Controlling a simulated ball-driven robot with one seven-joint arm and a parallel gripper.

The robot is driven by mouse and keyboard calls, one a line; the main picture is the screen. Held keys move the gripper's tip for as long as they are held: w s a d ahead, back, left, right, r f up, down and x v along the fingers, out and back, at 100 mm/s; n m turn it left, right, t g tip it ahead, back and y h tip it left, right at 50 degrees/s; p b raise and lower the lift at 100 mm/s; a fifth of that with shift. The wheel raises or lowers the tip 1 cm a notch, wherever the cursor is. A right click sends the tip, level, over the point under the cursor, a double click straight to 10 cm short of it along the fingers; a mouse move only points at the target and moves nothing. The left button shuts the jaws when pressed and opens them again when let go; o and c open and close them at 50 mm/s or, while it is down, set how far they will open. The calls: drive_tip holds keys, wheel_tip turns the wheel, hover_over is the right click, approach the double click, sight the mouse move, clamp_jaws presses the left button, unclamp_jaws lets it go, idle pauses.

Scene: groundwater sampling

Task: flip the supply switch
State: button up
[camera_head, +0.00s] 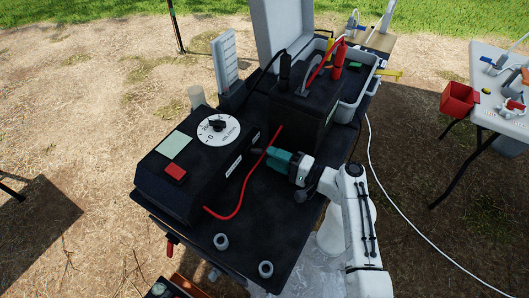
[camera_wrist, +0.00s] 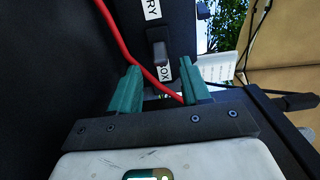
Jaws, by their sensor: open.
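A black control box (camera_head: 210,165) stands on the dark table top with a white dial (camera_head: 218,129) and a red rectangular part (camera_head: 176,172) on top. In the wrist view a dark switch lever (camera_wrist: 157,52) sticks out from a dark panel, between two white labels partly reading "RY" and "OX". My gripper (camera_head: 268,156) is open beside the control box's right side. Its teal fingers also show in the wrist view (camera_wrist: 161,75), apart and empty, with the lever ahead of the gap between them. Contact with the lever cannot be told.
A red cable (camera_head: 245,185) runs close by my gripper and crosses behind the fingers in the wrist view. A black battery-like box (camera_head: 305,115) with red and black clamps stands behind. Two grey rings (camera_head: 221,241) sit at the table's front. A side table (camera_head: 500,75) is at right.

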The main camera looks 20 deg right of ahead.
sight(256, 151)
drive_tip(key=shift+x, duration=1.85)
drive_tip(key=shift+c, duration=0.3)
clamp_jaws()
